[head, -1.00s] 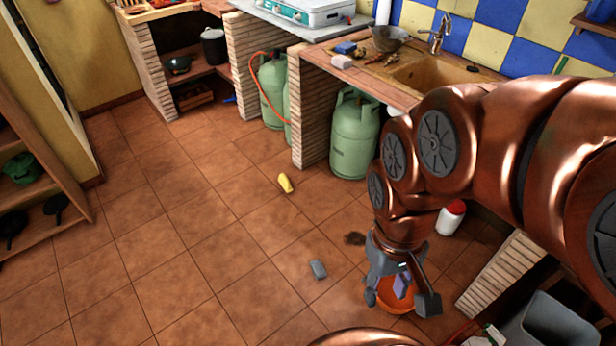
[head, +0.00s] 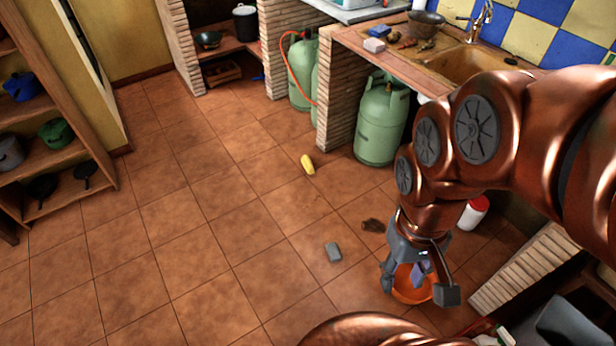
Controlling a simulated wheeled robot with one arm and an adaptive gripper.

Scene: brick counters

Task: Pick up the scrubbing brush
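I cannot tell for sure which thing is the scrubbing brush. A dark brown, rough-looking patch or object (head: 373,225) lies on the floor just left of my wrist. Small brown items (head: 406,43) lie on the counter beside the sink and may include a brush. My gripper (head: 420,289) points down over an orange bowl or bucket (head: 405,291) on the floor. Its fingers are spread apart. A small purple piece (head: 419,271) shows between them; whether it is part of the gripper is unclear. The fingers hide part of the orange container.
A grey block (head: 333,252) and a yellow object (head: 308,164) lie on the tiled floor. Green gas bottles (head: 381,125) stand under the counter (head: 352,38). A white bottle with a red cap (head: 472,213) stands right of my wrist. The floor at left is clear up to the shelf (head: 75,205).

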